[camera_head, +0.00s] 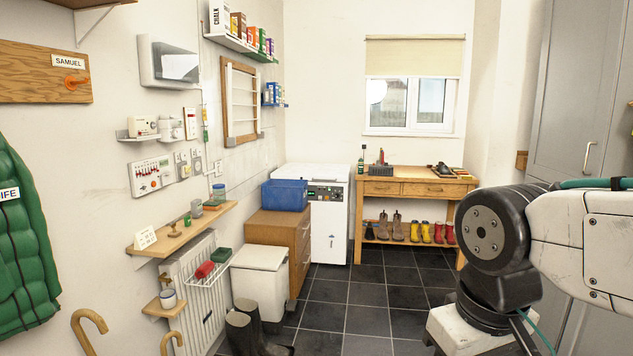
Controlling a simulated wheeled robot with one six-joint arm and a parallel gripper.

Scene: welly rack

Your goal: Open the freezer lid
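A white chest-like appliance (330,232), which looks like the freezer, stands at the back against the left wall. Its white lid (315,172) is on top and looks shut. A dark control panel with green lights (325,191) is near the top of its front. A blue crate (284,195) in front of it hides its lower left side and overlaps part of the lid's left front in the picture. My arm shows at the right, far from the appliance. My gripper is out of view.
The blue crate is on a wooden drawer cabinet (299,243). A white lidded bin (260,285) and dark wellies (243,327) stand along the left. A wooden bench (415,186) with boots below is right of the appliance. The dark tiled floor (375,295) is clear in the middle.

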